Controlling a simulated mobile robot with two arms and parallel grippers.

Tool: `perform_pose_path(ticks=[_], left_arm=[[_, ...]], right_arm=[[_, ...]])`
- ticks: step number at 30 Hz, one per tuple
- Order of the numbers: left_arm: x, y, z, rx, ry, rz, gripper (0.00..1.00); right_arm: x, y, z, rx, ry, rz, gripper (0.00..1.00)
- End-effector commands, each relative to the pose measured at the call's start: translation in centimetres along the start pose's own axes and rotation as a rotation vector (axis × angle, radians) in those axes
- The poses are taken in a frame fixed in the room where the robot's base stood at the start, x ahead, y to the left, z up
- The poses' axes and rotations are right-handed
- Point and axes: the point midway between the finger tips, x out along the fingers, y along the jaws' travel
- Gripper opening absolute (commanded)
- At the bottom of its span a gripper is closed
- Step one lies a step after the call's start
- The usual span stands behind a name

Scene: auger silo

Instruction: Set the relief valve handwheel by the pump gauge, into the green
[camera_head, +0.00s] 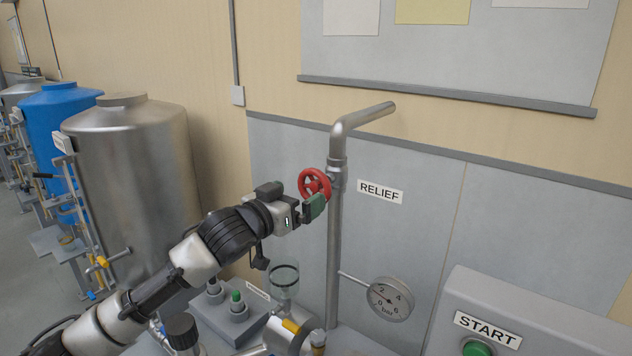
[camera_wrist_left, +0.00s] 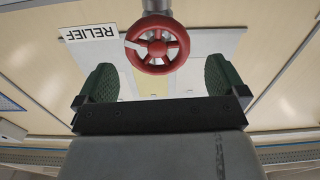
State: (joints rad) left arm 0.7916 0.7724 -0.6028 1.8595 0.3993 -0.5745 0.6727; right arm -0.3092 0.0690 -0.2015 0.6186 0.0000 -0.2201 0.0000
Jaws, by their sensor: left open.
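The red relief valve handwheel (camera_head: 314,184) is mounted on a vertical grey pipe (camera_head: 335,240), left of the RELIEF label (camera_head: 380,191). My left gripper (camera_head: 311,207) is at the handwheel's lower edge in the head view. In the left wrist view, the handwheel (camera_wrist_left: 157,45) lies ahead of and between the two green fingers of the left gripper (camera_wrist_left: 160,82), which are open and apart from it. The pump gauge (camera_head: 390,299) is a round dial marked in bar, right of the pipe's lower part. Its needle is too small to read surely, and no green zone is clear. My right gripper is not in view.
A grey START box (camera_head: 530,315) with a green button (camera_head: 478,348) stands at the lower right. A glass cup (camera_head: 284,281) and pump parts sit below my left arm. A steel tank (camera_head: 135,190) and a blue tank (camera_head: 50,125) stand left.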

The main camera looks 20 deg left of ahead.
Motion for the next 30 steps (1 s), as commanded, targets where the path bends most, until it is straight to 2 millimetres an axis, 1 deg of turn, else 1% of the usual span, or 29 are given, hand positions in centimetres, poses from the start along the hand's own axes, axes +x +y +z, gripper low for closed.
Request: perform_pose_path(ticks=[1, 3, 6, 9, 15, 22, 23, 24, 29, 30], left_arm=[[1.1, 0.1, -0.4, -0.002, -0.001, 0.001, 1.00], [2.4, 0.1, -0.4, -0.001, 0.001, 0.000, 1.00], [3.9, 0.1, -0.3, 0.001, 0.001, 0.000, 1.00], [5.0, 0.0, -0.2, 0.000, 0.000, 0.000, 1.00], [6.0, 0.1, 0.0, 0.001, 0.000, 0.000, 1.00], [6.0, 0.0, 0.1, 0.002, 0.000, 0.000, 1.00], [6.0, 0.0, 0.1, 0.002, 0.000, 0.000, 0.97], [6.0, 0.0, 0.1, 0.002, 0.000, 0.000, 0.91], [6.0, 0.0, 0.1, 0.002, 0.000, 0.000, 0.66], [6.0, 0.0, 0.1, 0.002, 0.000, 0.000, 0.65]], right_arm=[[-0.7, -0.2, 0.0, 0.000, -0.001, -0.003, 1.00], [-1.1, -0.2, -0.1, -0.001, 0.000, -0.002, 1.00], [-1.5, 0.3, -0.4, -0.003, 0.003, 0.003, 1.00], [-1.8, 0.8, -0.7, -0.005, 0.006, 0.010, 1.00], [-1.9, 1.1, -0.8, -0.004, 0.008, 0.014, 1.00], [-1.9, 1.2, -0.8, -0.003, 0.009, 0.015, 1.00], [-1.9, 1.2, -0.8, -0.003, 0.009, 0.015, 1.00], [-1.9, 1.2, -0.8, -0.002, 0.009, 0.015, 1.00], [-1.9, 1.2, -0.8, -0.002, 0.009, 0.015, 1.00], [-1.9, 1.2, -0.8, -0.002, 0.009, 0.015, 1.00]])
